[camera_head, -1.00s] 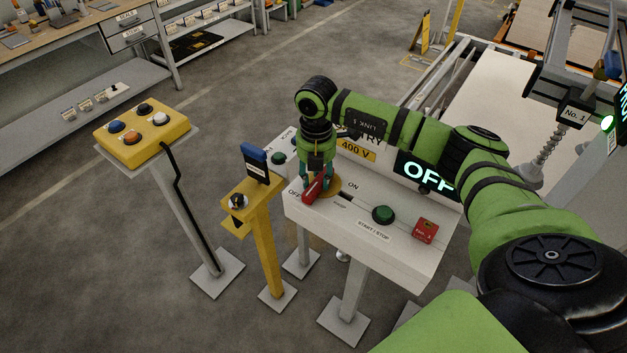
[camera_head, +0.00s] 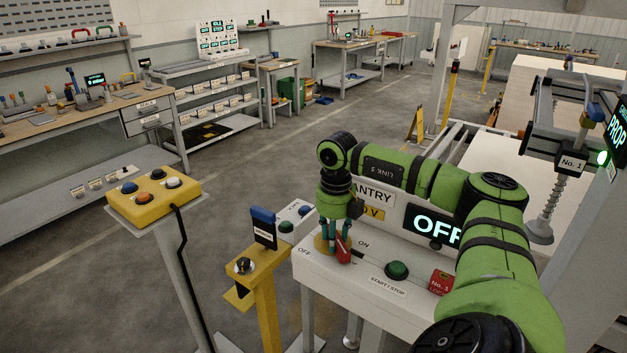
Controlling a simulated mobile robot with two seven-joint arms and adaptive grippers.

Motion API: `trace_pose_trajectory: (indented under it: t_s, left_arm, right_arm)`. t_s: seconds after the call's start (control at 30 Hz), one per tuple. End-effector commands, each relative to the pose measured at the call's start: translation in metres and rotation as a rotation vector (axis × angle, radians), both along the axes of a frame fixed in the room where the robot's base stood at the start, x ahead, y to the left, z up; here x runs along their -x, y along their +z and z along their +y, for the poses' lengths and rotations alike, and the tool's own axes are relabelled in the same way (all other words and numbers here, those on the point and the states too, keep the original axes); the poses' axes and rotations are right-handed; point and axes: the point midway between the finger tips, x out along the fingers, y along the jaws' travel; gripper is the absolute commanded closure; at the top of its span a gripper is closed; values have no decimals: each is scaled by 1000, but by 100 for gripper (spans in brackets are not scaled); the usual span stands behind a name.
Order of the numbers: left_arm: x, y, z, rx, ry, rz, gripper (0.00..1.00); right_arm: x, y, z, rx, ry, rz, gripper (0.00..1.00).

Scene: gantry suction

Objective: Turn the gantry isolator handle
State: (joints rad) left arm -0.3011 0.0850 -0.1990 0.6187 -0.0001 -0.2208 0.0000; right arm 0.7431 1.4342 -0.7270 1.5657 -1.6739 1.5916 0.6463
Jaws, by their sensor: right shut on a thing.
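The red isolator handle (camera_head: 344,250) is on top of the white gantry console (camera_head: 340,287), over a yellow round plate (camera_head: 321,244). It points toward the console's front edge, between the OFF label (camera_head: 304,252) and the ON label (camera_head: 364,244). My right gripper (camera_head: 338,243) points down from above and is shut on the handle. Its fingers hide part of the handle. The console display (camera_head: 436,228) shows OFF, partly covered by my right arm. My left gripper is not in view.
A yellow post with a knob (camera_head: 244,265) and a yellow button box (camera_head: 153,197) stand to the left. Open floor lies behind them.

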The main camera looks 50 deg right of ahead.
Motion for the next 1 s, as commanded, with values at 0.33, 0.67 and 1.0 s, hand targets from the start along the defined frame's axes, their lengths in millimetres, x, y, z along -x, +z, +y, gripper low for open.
trace_pose_trajectory:
  t_s: [0.33, 0.67, 1.0]
  left_arm:
    - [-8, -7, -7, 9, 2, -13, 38]
    - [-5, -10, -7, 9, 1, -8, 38]
    - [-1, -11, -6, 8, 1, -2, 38]
  right_arm:
    - [4, 0, -4, -5, 318, -1, 100]
    - [6, 0, -9, -4, 537, 0, 100]
    - [7, 0, -11, -3, 631, 1, 100]
